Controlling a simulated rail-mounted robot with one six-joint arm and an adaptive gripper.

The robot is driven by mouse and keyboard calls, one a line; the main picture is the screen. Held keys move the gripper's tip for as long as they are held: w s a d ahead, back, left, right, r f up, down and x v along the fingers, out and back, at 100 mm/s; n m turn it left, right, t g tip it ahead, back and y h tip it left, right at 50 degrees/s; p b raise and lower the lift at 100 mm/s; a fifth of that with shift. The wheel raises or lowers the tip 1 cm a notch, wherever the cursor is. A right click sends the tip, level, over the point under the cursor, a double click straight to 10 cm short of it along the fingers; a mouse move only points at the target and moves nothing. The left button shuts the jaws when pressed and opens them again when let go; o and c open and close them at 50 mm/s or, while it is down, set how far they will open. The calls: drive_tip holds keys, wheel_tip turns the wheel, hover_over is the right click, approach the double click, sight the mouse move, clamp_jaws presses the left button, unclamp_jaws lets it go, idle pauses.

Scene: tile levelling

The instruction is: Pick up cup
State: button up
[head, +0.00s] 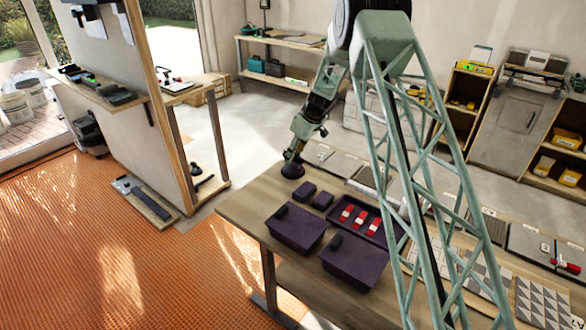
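A small dark purple round thing, which may be the cup (292,171), shows at the far left corner of the wooden workbench (243,212). My gripper (293,160) points down right over it, at its top. The gripper's fingers are small and dark here, so I cannot tell whether they are open or shut, or whether they hold the round thing. I also cannot tell whether the round thing rests on the bench or is lifted.
Two dark purple boxes (295,229) (352,264), two small purple blocks (304,191) (322,201) and a purple tray (377,234) with red-and-white pieces stand on the bench. Tile samples (543,302) lie at the right. The bench's left front is bare. A partition wall (115,110) stands left.

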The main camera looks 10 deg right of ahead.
drive_tip(key=shift+c, duration=0.7)
drive_tip(key=c, duration=0.8)
drive_tip(key=shift+o, duration=0.2)
drive_tip(key=shift+r, duration=0.1)
drive_tip(key=shift+r+p, duration=0.9)
drive_tip(key=shift+r, duration=4.1)
drive_tip(key=shift+s+d+f+m, duration=0.1)
drive_tip(key=shift+s+m, duration=0.2)
drive_tip(key=shift+s, duration=0.15)
drive_tip(key=shift+s+d+f+m, duration=0.1)
drive_tip(key=shift+s+m, duration=0.2)
drive_tip(key=shift+s, duration=0.1)
drive_tip(key=s+r+m+t+h, duration=0.1)
drive_tip(key=s+m+h, duration=0.2)
drive_tip(key=s+m, duration=0.4)
drive_tip(key=shift+s, duration=2.4)
